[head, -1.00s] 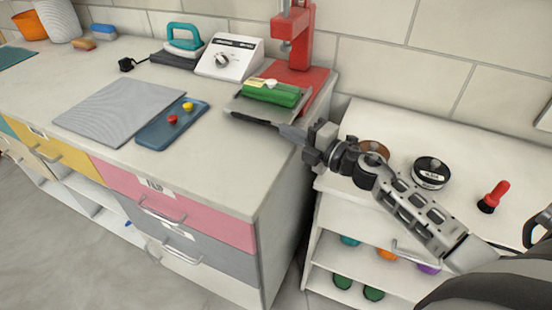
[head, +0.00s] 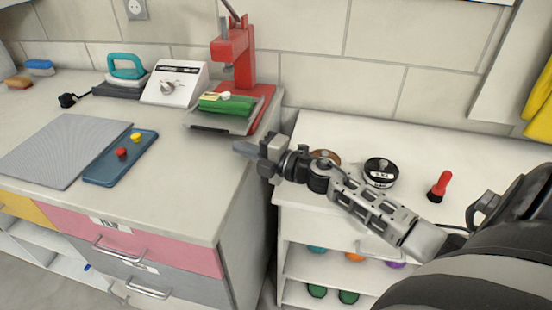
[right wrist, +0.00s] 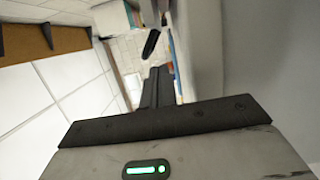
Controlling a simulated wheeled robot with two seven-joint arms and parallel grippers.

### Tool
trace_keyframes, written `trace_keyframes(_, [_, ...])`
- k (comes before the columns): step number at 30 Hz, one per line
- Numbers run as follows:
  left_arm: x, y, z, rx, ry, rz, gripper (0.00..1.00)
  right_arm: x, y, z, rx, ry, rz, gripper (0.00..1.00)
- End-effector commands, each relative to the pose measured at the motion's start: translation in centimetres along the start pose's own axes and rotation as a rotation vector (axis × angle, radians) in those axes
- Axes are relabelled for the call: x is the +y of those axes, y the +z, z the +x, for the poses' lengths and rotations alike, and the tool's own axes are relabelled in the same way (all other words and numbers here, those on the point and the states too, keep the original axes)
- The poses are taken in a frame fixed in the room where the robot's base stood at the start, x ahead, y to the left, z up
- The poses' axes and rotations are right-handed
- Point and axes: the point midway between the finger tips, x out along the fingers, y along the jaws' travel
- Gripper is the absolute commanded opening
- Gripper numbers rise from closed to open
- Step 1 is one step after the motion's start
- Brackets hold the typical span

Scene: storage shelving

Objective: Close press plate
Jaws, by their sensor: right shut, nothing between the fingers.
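The red press (head: 235,45) stands at the back right of the counter on a red base. Its grey plate (head: 238,126) sticks out toward the front left of the base, with a dark handle (head: 210,130) along its front edge. A green block with a yellow piece (head: 226,104) lies on the plate. My right gripper (head: 243,148) is shut and empty, just in front and right of the plate, apart from it. In the right wrist view its fingers (right wrist: 158,87) point toward a dark bar, probably the handle. My left gripper is not in view.
A white dial box (head: 176,83) and a teal-handled iron-like tool (head: 126,68) stand left of the press. A blue tray (head: 120,160) with two buttons lies in front.

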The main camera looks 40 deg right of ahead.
Motion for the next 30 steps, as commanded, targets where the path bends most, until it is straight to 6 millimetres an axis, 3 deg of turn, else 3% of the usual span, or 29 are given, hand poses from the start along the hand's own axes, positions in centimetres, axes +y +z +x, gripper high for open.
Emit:
trace_keyframes(6, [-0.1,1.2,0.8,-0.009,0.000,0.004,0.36,-0.4,0.0,-5.4,0.001,-0.005,0.000,0.00])
trace_keyframes(14, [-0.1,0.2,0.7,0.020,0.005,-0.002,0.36,-0.1,0.1,-9.2,-0.001,-0.001,0.001,0.00])
trace_keyframes(18, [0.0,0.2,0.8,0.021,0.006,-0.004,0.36,-0.6,-0.4,-10.0,-0.026,0.007,0.061,0.32])
trace_keyframes(20, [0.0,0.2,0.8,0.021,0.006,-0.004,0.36,-1.8,-1.4,-10.2,-0.078,0.015,0.180,0.32])
trace_keyframes(23, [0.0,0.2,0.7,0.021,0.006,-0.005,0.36,-6.0,-4.7,-11.0,-0.231,-0.003,0.547,0.32])
trace_keyframes(27, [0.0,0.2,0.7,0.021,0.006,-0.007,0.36,-13.0,-12.9,-13.0,-0.460,-0.141,1.139,0.32])
trace_keyframes(30, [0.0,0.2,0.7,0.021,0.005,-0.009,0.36,-15.8,-18.5,-14.1,-0.555,-0.260,1.422,0.32])
